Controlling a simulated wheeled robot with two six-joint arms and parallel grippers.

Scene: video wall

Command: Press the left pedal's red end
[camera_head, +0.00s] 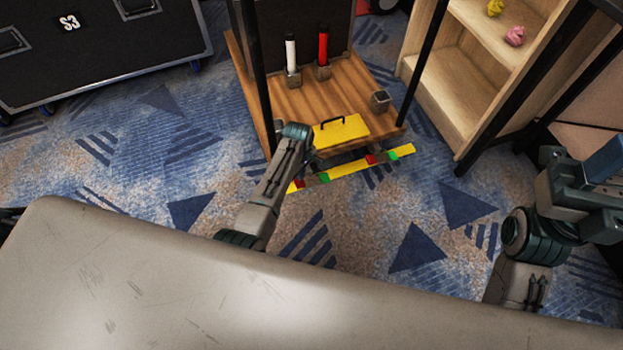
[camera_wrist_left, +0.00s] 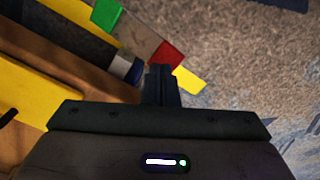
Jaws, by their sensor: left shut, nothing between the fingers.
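Two pedals lie end to end in one line on the carpet, with yellow, red and green parts. In the head view the left pedal's red end (camera_head: 298,184) is just right of my left arm and its green end (camera_head: 324,177) is further right. In the left wrist view the red end (camera_wrist_left: 166,54) lies at the tip of my left gripper (camera_wrist_left: 160,84), which is shut and empty. The green end (camera_wrist_left: 107,14) is up and left. Whether the fingertips touch the red end cannot be told. In the head view my left arm hides its fingers.
Behind the pedals a wooden base (camera_head: 345,85) holds a white-topped lever (camera_head: 292,55), a red-topped lever (camera_head: 323,50) and a yellow plate (camera_head: 341,132) with a dark handle. A wooden shelf (camera_head: 440,105) stands right, a black case (camera_head: 100,50) left. Carpet in front is clear.

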